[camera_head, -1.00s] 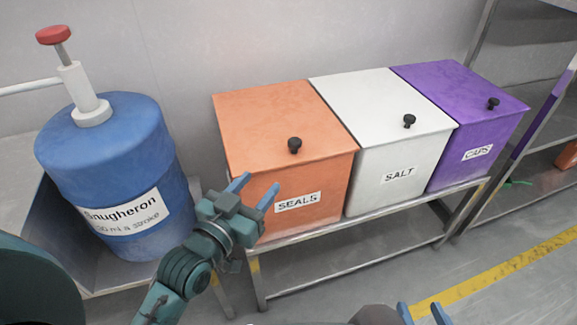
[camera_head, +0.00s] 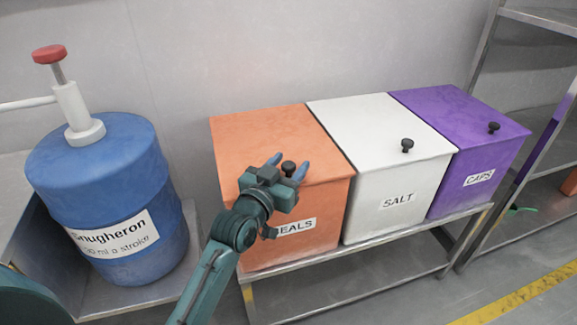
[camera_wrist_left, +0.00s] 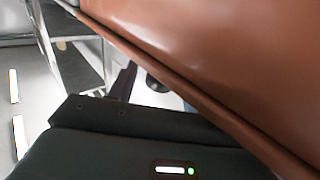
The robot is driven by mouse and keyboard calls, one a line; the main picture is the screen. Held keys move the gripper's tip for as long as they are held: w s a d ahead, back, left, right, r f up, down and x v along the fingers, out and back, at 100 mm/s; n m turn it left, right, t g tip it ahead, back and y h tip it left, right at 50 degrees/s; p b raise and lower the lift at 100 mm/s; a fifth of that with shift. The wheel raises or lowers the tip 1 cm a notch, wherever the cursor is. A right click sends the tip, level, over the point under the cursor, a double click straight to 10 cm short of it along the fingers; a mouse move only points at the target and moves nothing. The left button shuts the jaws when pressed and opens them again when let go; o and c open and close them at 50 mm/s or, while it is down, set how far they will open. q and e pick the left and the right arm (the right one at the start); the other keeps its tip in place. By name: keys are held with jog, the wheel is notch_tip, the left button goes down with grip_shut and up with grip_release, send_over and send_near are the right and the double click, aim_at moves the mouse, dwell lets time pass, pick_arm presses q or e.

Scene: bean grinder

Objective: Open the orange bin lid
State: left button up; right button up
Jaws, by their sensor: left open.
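The orange bin (camera_head: 270,130) labelled SEALS stands at the left of three bins, with its lid down. Its black knob (camera_head: 288,168) is near the lid's front edge. My left gripper (camera_head: 290,164) is open, with its two blue fingertips on either side of the knob in the head view. Whether they touch the knob I cannot tell. The left wrist view shows the orange surface (camera_wrist_left: 220,60) close by, a dark finger (camera_wrist_left: 124,80) and a dark round thing, likely the knob (camera_wrist_left: 157,84). My right gripper is not in view.
A white bin (camera_head: 375,120) labelled SALT and a purple bin (camera_head: 450,115) labelled CAPS stand to the right on the same metal bench (camera_head: 350,270). A blue drum (camera_head: 100,170) with a red-topped pump is at the left. Metal shelving (camera_head: 535,110) stands at the right.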

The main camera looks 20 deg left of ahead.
pick_arm(q)
jog(key=shift+w, duration=0.15)
jog(key=shift+c, duration=0.3)
grip_shut()
